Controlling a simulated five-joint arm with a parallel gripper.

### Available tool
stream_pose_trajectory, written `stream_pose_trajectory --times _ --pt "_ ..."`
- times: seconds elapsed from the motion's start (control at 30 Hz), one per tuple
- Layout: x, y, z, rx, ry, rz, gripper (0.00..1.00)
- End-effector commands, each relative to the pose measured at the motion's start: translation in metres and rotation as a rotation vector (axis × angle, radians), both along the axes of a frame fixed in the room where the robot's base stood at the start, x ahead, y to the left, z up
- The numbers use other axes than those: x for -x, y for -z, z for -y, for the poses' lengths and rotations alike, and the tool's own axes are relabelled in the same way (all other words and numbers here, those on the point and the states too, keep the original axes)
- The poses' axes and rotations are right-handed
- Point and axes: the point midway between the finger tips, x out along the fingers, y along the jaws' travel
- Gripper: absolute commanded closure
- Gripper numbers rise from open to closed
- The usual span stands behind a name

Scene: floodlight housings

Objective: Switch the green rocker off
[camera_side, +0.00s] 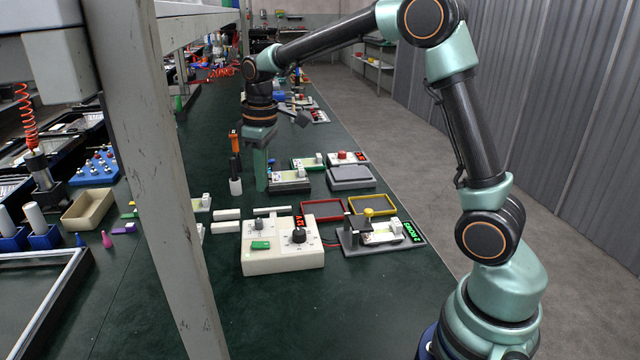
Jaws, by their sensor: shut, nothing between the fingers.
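The green rocker (260,245) sits on the sloped front of a cream control box (283,263) in the middle of the bench. It is small, and I cannot tell which way it is tipped. The box also carries a black knob (298,236), a grey switch (258,225) and a red lit display (298,220). My gripper (262,186) points down with its fingers shut and empty. It is behind the box in the picture, apart from the rocker, beside a grey and green fixture (289,183).
A red-rimmed tray (322,202) and a yellow-rimmed tray (372,197) lie behind the box. A fixture with a green display (413,232) stands to its right. White blocks (226,227) lie at its left. A grey post (165,150) crosses the foreground. The bench in front is clear.

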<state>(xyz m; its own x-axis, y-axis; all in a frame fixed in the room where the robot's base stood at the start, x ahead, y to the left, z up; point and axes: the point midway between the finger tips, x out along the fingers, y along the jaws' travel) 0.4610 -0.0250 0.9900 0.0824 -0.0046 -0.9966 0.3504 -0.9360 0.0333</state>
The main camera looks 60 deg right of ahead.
Motion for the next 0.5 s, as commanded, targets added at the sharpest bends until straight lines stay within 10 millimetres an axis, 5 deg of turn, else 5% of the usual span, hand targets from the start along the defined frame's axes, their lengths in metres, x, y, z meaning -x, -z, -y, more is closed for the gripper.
stream_pose_trajectory --times 0.5 --pt "-0.0019 -0.0001 -0.0024 0.075 -0.924 -0.005 1.0"
